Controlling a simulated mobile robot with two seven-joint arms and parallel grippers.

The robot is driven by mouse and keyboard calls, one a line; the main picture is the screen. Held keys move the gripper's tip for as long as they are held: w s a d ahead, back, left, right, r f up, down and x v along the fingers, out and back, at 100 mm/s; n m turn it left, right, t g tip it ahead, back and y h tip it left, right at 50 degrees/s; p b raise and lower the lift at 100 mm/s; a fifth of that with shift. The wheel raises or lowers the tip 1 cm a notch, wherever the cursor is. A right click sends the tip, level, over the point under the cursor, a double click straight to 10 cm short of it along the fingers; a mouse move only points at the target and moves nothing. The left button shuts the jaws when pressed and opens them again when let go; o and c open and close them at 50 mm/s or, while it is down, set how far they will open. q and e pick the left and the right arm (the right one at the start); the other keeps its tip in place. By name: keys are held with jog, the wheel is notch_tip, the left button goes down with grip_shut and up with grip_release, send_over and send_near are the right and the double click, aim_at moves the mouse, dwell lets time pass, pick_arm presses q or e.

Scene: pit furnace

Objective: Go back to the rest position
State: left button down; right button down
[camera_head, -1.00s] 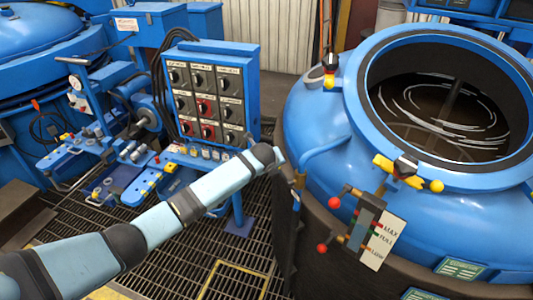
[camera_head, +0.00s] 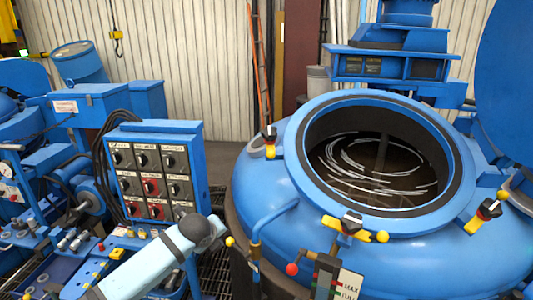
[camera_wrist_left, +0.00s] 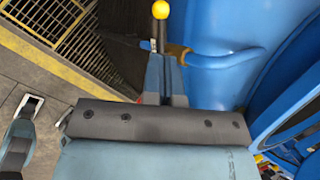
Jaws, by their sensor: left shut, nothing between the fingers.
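My left arm comes in from the lower left in the head view and ends in a dark grey wrist joint in front of the blue furnace (camera_head: 285,225). My left gripper (camera_wrist_left: 165,65) shows in the wrist view, its narrow fingers shut with nothing between them. A yellow ball knob (camera_wrist_left: 160,9) on a dark stem appears just past the fingertips. I cannot tell whether they touch. The knob also shows in the head view (camera_head: 229,241), right of my wrist, close to a bent blue pipe (camera_head: 276,216). My right gripper is out of view.
A blue switch panel (camera_head: 195,135) with several black and red knobs stands left of the furnace. The furnace's round opening (camera_head: 380,165) holds dark swirling liquid. Yellow-handled clamps (camera_head: 345,228) and a level gauge (camera_head: 335,275) stick out at its front. Floor grating (camera_head: 215,270) lies between.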

pick_arm(q)
jog(key=s+d+f+n+t+h, duration=0.1)
jog(key=s+d+f+n+h, duration=0.15)
jog(key=s+f+n, duration=0.5)
jog(key=s+d+f+n+h, duration=0.1)
jog(key=s+d+f+n, duration=0.3)
jog(key=s+f, duration=0.6)
jog(key=s+a+f+n, duration=0.1)
jog(key=s+a+n, duration=0.2)
jog(key=s+n, duration=0.3)
jog(key=s+a+f+n+t, duration=0.1)
jog(key=s+a+n, duration=0.2)
jog(key=s, duration=1.1)
jog(key=n+y, duration=0.1)
jog(key=n, duration=0.2)
jog(key=shift+s+a+f+n+t, duration=0.15)
jog(key=shift+a+f+n+t, duration=0.05)
jog(key=shift+n+t, duration=0.15)
jog(key=shift+d, duration=0.15)
